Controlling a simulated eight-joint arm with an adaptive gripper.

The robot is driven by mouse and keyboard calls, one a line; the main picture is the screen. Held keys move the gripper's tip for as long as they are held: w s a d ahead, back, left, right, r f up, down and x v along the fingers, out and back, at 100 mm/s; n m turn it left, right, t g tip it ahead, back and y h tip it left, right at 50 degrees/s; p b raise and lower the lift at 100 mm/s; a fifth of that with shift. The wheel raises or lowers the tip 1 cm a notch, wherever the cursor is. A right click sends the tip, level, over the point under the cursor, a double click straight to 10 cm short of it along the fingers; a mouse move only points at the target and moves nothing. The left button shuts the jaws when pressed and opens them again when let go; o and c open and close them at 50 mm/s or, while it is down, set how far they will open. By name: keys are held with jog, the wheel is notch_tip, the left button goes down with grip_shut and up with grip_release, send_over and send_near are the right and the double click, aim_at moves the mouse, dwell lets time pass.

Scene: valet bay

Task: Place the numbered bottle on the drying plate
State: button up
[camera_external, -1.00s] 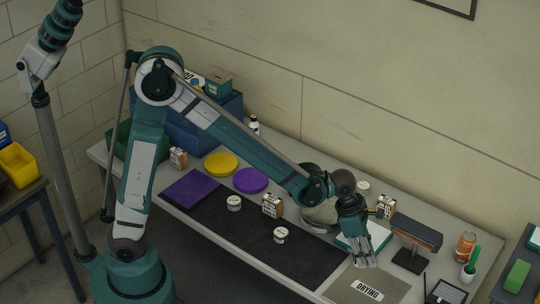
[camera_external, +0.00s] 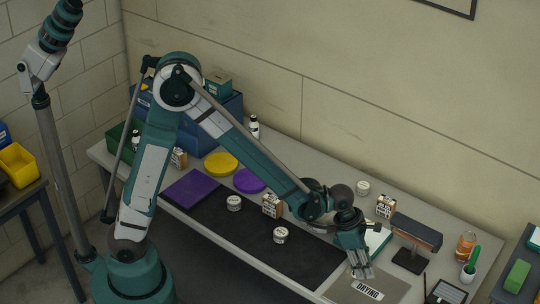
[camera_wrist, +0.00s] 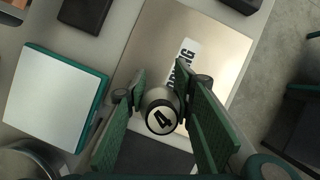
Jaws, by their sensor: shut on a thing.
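My gripper (camera_external: 362,274) is shut on a bottle, with one green pad on each side of it. In the wrist view, the bottle's round end (camera_wrist: 161,112) shows a black "4" on a pale disc with a dark ring. The drying plate (camera_external: 345,291) is a flat metal sheet at the front of the bench with a white "DRYING" label. In the wrist view, the plate (camera_wrist: 150,45) lies beyond the bottle, and the fingers partly cover its label. In the external view, the fingertips overlap the plate's far edge and hide the bottle. I cannot tell whether the bottle touches the plate.
A white pad with a teal border (camera_wrist: 48,95) lies left of the plate in the wrist view. A dark-based stand (camera_external: 408,261) is right of my gripper. Small labelled tins (camera_external: 280,235) and boxes (camera_external: 272,205) stand around the black mat (camera_external: 240,240). A tablet (camera_external: 449,293) lies near the front.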

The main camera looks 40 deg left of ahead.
jog(key=shift+f, duration=1.25)
jog(key=shift+f, duration=0.2)
jog(key=o, duration=1)
jog(key=shift+c, duration=0.2)
jog(key=shift+r, duration=0.25)
jog(key=v, duration=1.2)
jog(key=shift+p, duration=0.4)
